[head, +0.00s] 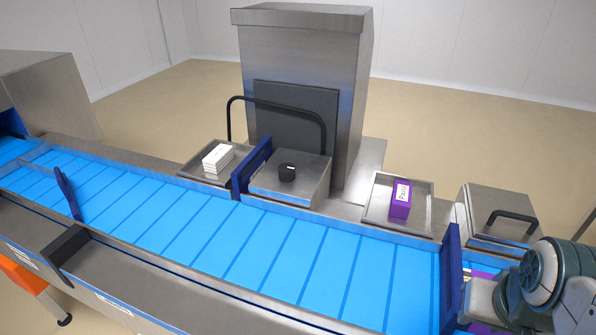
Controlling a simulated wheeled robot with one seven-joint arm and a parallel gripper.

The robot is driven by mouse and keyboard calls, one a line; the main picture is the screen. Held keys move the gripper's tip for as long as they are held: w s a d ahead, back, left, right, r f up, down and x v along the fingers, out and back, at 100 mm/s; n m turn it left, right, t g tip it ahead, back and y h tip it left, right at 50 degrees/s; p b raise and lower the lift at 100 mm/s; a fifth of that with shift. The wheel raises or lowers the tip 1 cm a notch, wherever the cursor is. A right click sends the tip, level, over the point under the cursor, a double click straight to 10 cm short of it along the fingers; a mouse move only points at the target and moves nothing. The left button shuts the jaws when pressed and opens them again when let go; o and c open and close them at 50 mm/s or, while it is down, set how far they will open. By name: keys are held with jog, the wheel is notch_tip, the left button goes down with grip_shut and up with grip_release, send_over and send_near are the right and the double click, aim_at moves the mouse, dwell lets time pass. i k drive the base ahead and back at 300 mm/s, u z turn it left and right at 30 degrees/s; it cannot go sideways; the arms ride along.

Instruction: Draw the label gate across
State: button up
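Several dark blue upright plates stand along the blue conveyor belt (290,262). One plate (252,168) is at the belt's far edge, beside a steel box with a black knob (287,172). A taller plate (452,280) stands at the right, and a slim blue piece (67,193) sits over the belt at the left. No marking shows which of these is the label gate. My arm enters at the lower right, just right of the tall plate. My gripper's fingers are not clearly visible there, so I cannot tell whether they are open or hold anything.
A steel tray (428,230) holds a purple box (400,199); another tray (187,171) holds white cards (217,158). A steel tower (305,60) with a black hoop handle (324,140) stands behind. A lidded box with a black handle (511,216) is at right. The mid-belt is clear.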

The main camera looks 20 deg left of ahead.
aim_at(240, 185)
jog(key=k, duration=0.5)
jog(key=z, duration=2.3)
jog(key=k, duration=1.7)
jog(key=u, duration=2.3)
jog(key=i, duration=1)
jog(key=u, duration=0.05)
